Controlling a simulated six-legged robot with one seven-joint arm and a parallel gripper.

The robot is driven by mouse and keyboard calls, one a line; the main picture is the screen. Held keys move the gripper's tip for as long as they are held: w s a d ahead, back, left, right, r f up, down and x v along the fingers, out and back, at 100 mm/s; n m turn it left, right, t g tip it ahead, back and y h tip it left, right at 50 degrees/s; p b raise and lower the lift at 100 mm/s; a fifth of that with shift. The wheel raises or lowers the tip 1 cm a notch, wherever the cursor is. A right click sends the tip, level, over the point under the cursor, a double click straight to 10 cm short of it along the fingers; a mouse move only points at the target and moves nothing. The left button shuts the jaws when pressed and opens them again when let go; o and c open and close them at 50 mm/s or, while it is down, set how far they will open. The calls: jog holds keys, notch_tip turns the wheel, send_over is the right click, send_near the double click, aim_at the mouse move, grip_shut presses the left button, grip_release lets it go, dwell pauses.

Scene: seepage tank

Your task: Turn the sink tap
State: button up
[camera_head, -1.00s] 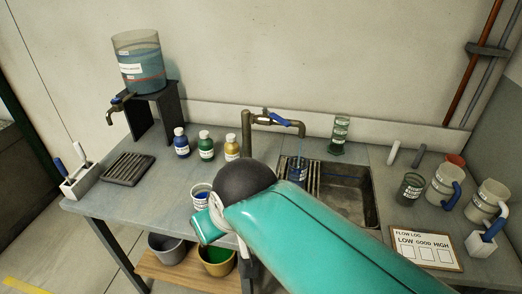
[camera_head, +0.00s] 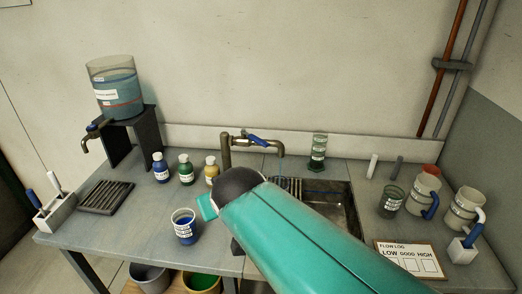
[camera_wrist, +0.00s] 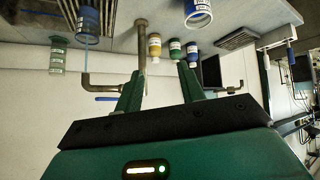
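The sink tap (camera_head: 226,150) is a brown metal pipe with a blue lever (camera_head: 257,140) on top, at the back of the sink (camera_head: 348,205). The wrist view is upside down; there the tap (camera_wrist: 142,48) rises behind my gripper (camera_wrist: 160,78), with its blue lever (camera_wrist: 105,98) left of the fingers. My gripper's two green fingers are apart and nothing shows held between them. A thin stream runs from the spout to a blue labelled beaker (camera_wrist: 88,22). In the head view my arm hides the gripper and this beaker.
Three small bottles (camera_head: 185,169) stand left of the tap, and a labelled cup (camera_head: 184,228) stands in front of them. A tank (camera_head: 117,90) on a stand is at the far left. Jugs (camera_head: 424,190) and a flow log board (camera_head: 408,260) are right of the sink.

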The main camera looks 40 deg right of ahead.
jog(key=w+d+r+t+h, duration=0.1)
jog(key=w+d+t, duration=0.1)
jog(key=d, duration=0.3)
jog(key=w+d+r+t+h, duration=0.1)
jog(key=w+d, duration=0.1)
jog(key=d, duration=0.4)
jog(key=w+d+r+t+h, duration=0.1)
jog(key=d+t, duration=0.1)
jog(key=d, duration=0.3)
jog(key=shift+w+d+r+t, duration=0.3)
jog(key=shift+w, duration=0.1)
jog(key=n+t+y, duration=0.2)
jog(key=t+y, duration=0.2)
jog(key=y, duration=0.3)
send_near(249, 134)
jog(key=w, duration=0.7)
jog(key=shift+w+a, duration=0.1)
jog(key=shift+w, duration=0.1)
jog(key=shift+n, duration=0.3)
jog(key=shift+c, duration=0.5)
grip_shut()
